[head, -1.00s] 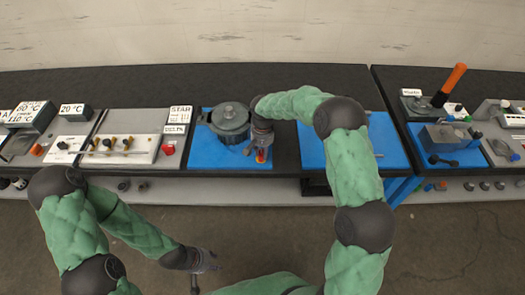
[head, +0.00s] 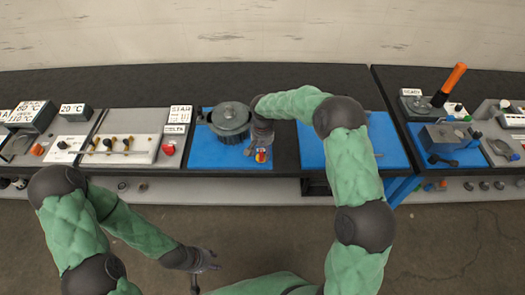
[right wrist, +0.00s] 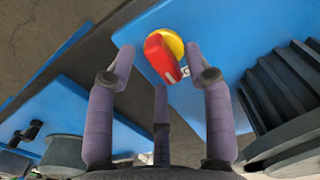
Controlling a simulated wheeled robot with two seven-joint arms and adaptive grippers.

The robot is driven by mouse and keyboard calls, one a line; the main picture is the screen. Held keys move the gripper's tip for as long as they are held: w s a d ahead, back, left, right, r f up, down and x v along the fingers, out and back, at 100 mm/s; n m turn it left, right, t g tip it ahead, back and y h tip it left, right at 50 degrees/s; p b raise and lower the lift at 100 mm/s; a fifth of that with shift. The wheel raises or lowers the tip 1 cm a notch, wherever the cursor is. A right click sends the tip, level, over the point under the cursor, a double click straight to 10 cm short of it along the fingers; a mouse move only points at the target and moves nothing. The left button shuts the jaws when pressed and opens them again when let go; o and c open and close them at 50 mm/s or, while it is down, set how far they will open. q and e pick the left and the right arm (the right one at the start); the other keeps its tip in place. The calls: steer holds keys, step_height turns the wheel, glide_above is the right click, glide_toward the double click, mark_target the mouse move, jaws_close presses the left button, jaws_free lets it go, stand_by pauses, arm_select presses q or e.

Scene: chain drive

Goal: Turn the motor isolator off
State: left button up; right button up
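The motor isolator is a red bar handle on a yellow disc (head: 262,156), at the front right of the blue panel in the middle of the bench. In the right wrist view its red handle (right wrist: 160,57) lies slightly tilted, with a pale mark near one end. My right gripper (head: 257,146) is over it from behind. Its fingers (right wrist: 161,66) are spread, one on each side of the handle with visible gaps, and a third below. My left gripper (head: 212,264) hangs low in front of the bench, away from the isolator; its opening is unclear.
A dark ribbed motor-like drum (head: 230,119) stands close left of the isolator. A red button (head: 168,149) and a row of knobs sit on the panels to the left. An orange-handled lever (head: 449,85) stands at the right station.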

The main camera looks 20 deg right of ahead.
step_height(320, 180, up, 12)
stand_by(0.6)
stand_by(0.5)
